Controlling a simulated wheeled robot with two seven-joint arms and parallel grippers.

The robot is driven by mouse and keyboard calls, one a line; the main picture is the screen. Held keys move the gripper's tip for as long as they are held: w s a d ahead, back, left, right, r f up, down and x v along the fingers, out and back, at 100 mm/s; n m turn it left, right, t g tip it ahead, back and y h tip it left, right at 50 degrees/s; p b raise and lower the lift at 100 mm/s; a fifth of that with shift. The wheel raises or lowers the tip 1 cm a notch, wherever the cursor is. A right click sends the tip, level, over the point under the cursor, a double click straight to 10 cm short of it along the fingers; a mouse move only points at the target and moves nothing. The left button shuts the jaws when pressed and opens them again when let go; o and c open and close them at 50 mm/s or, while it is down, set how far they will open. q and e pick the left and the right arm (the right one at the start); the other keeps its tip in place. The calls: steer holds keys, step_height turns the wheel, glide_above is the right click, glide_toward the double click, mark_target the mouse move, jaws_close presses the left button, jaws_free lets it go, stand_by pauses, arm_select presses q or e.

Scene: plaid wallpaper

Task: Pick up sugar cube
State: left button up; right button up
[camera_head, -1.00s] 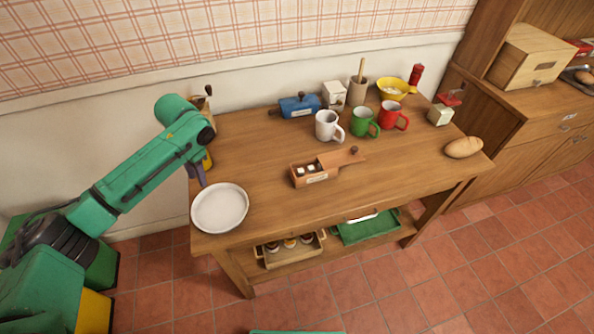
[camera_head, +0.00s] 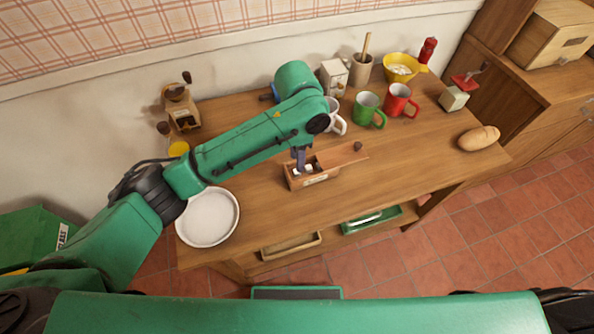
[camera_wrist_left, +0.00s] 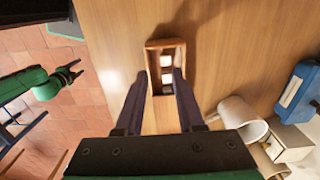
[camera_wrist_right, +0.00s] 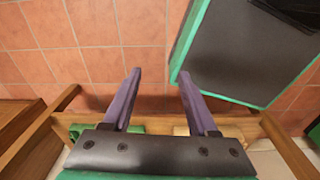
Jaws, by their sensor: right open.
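Two white sugar cubes (camera_wrist_left: 167,70) lie in a small open wooden box (camera_head: 316,179) with a sliding lid (camera_head: 345,157) drawn out to the right. The box also shows in the left wrist view (camera_wrist_left: 164,44). My left gripper (camera_head: 301,168) points down over the left part of the box. In the left wrist view its fingers (camera_wrist_left: 158,80) are apart, one on each side of the box, with the cubes between them in the picture. Contact cannot be told. My right gripper (camera_wrist_right: 161,75) is open and empty above the floor.
A white plate (camera_head: 208,217) lies at the table's left end. A white mug (camera_head: 336,118), green mug (camera_head: 368,109) and red mug (camera_head: 401,101) stand behind the box. A bread roll (camera_head: 479,138) lies at the right.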

arm_select(q)
steer(key=f, duration=0.4)
steer(key=w+f+p, duration=0.1)
steer(key=f, duration=0.1)
steer(key=shift+a, duration=0.1)
steer(key=shift+f, duration=0.25)
jaws_close()
arm_select(e)
steer(key=shift+w+r, duration=0.3)
steer(key=shift+w, duration=0.3)
steer(key=shift+w+r, duration=0.3)
steer(key=shift+w, duration=0.3)
arm_select(q)
step_height(320, 180, up, 20)
steer(key=p, duration=0.1)
arm_select(e)
steer(key=shift+w+a+r, duration=0.1)
steer(key=shift+r, duration=0.5)
